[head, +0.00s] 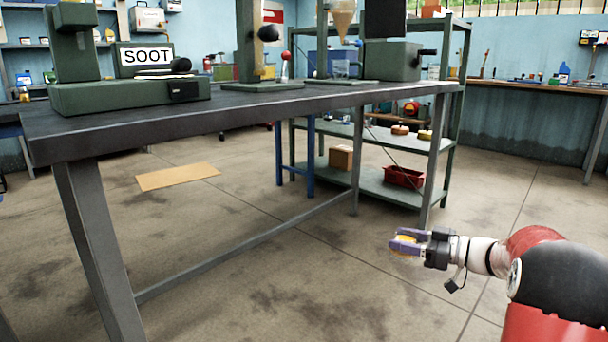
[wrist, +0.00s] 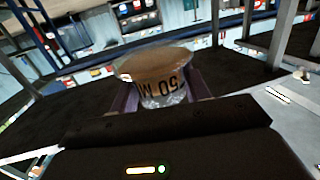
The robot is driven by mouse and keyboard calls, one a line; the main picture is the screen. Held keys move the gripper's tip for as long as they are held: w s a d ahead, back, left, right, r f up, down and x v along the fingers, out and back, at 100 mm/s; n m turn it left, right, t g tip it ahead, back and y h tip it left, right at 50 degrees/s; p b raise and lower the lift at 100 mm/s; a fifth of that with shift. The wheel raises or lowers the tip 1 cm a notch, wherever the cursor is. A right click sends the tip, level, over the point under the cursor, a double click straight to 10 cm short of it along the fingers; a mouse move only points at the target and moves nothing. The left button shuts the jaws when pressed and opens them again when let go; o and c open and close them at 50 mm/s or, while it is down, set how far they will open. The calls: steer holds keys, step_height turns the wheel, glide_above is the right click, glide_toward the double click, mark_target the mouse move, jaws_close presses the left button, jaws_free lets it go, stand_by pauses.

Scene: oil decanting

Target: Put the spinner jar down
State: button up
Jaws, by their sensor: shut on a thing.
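My gripper (head: 403,241) is out over the open floor, to the right of the dark workbench (head: 250,101) and lower than its top. It is shut on a small clear jar, and only a yellowish bit of the jar (head: 404,238) shows between the fingers in the head view. In the wrist view the jar (wrist: 160,84) sits between the two purple fingers. It has a wide, brownish round top and a mark like "50 M" that reads upside down. The jar touches no bench or shelf that I can see.
The workbench carries a green machine with a "SOOT" sign (head: 147,56), a green stand (head: 262,86) and a green box (head: 390,62). A green shelf rack (head: 447,130) with a red bin (head: 403,176) stands behind. A tan mat (head: 178,177) lies on the floor.

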steer(key=s+a+f, duration=0.1)
steer(key=s+f, duration=0.3)
steer(key=f, duration=0.7)
steer(key=s+f, duration=0.5)
steer(key=f, duration=0.6)
steer(key=w+r, duration=0.3)
steer(key=r, duration=0.6)
steer(key=w+r, duration=0.3)
steer(key=r, duration=0.6)
steer(key=w+r, duration=0.3)
steer(key=r, duration=0.6)
steer(key=shift+w+d+r, duration=0.15)
steer(key=shift+w+r, duration=0.05)
steer(key=shift+r, duration=0.1)
steer(key=s+a+r, duration=0.2)
steer(key=r, duration=0.7)
steer(key=s+a+r, duration=0.3)
steer(key=r, duration=0.7)
steer(key=s+a+r, duration=0.2)
steer(key=a+r, duration=0.1)
steer(key=r, duration=0.7)
steer(key=shift+s, duration=0.35)
